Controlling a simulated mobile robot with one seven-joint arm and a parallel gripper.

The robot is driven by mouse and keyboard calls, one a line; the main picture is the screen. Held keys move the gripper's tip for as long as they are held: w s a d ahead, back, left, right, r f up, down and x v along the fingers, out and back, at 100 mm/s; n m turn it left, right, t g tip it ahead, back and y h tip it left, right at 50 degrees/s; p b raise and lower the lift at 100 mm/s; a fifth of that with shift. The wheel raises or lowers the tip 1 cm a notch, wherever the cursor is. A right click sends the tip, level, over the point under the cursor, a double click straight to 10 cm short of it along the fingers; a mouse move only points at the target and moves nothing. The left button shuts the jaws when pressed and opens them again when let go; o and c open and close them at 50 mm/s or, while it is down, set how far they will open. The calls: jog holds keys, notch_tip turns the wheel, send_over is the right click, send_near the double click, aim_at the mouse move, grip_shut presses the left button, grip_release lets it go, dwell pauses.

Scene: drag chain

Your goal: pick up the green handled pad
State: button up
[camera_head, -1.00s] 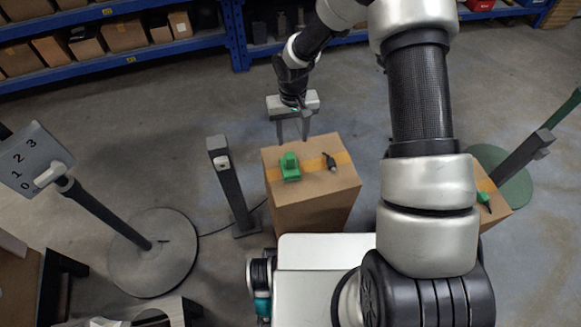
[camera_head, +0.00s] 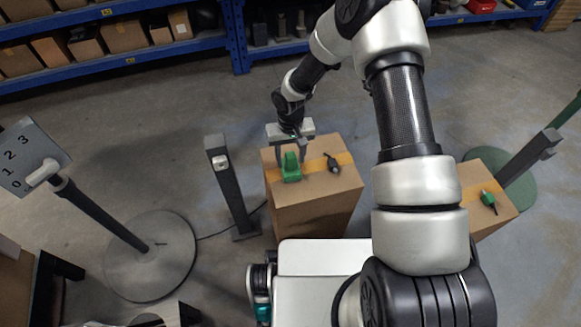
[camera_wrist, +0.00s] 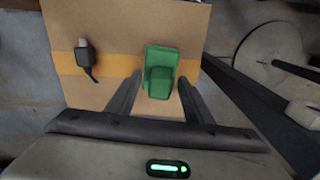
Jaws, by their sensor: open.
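The green handled pad (camera_head: 291,168) lies on top of a cardboard box (camera_head: 320,196), near its left edge and across a yellow tape stripe. My gripper (camera_head: 291,158) is open, just behind and above the pad in the head view. In the wrist view the pad (camera_wrist: 160,72) shows ahead of my gripper (camera_wrist: 163,92), between the lines of its two open fingers. The fingers seem apart from the pad; the exact height gap cannot be told.
A small black plug-like piece (camera_head: 332,163) lies on the same box. A grey post (camera_head: 231,185) stands just left of the box. At the right, another box (camera_head: 479,190) carries a green and black piece (camera_head: 488,199).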

jog(key=shift+c, duration=0.4)
grip_shut()
notch_tip(320, 180, up, 10)
jog(key=shift+r+p, duration=0.1)
jog(key=shift+p, duration=1.15)
